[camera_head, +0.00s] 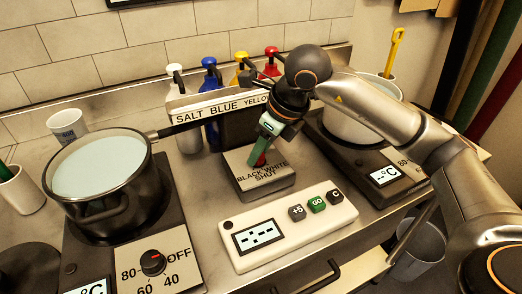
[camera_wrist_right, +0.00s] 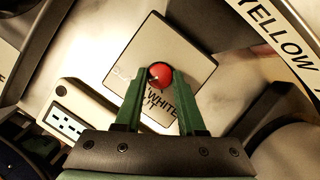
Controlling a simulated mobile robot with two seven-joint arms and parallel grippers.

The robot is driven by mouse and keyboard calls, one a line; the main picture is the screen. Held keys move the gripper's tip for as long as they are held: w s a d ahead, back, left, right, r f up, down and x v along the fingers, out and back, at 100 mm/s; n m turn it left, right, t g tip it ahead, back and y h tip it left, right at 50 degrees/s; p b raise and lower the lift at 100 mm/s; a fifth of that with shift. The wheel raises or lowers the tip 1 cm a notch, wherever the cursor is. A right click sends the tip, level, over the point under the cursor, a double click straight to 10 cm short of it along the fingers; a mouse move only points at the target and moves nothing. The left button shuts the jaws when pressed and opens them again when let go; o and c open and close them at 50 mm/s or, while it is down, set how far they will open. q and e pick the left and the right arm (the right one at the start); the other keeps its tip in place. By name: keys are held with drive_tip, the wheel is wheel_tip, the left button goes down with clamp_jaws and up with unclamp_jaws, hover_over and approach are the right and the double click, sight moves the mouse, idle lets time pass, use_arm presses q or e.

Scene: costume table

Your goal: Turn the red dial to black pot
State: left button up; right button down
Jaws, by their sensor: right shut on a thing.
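The red dial (camera_head: 260,160) sits on a grey box (camera_head: 248,190) in the middle of the counter. The box top reads "BLACK", "WHITE" and "SHUT". My right gripper (camera_head: 262,147) reaches down from above and is shut on the red dial, which also shows between the green fingers in the right wrist view (camera_wrist_right: 160,75). Which label the dial points to is hard to tell. The black pot (camera_head: 115,190), filled with pale liquid, stands on the left hotplate. The white pot (camera_head: 352,125) is on the right hotplate, partly hidden by my right arm. My left gripper is not in view.
A sign (camera_head: 220,106) and several pump bottles, such as the blue one (camera_head: 211,75), stand behind the box. A timer (camera_head: 290,228) lies in front of it. A white mug (camera_head: 67,125) stands at the back left.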

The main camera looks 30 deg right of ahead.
drive_tip(key=shift+a+m+h, duration=0.1)
drive_tip(key=shift+m+h, duration=0.2)
drive_tip(key=shift+m, duration=0.5)
drive_tip(key=c, duration=0.5)
unclamp_jaws()
drive_tip(key=shift+s+p+v, duration=0.15)
drive_tip(key=shift+p+v, duration=0.05)
drive_tip(key=shift+v, duration=2.9)
drive_tip(key=shift+s+p+v, duration=0.15)
drive_tip(key=shift+v, duration=3)
drive_tip(key=shift+f, duration=0.1)
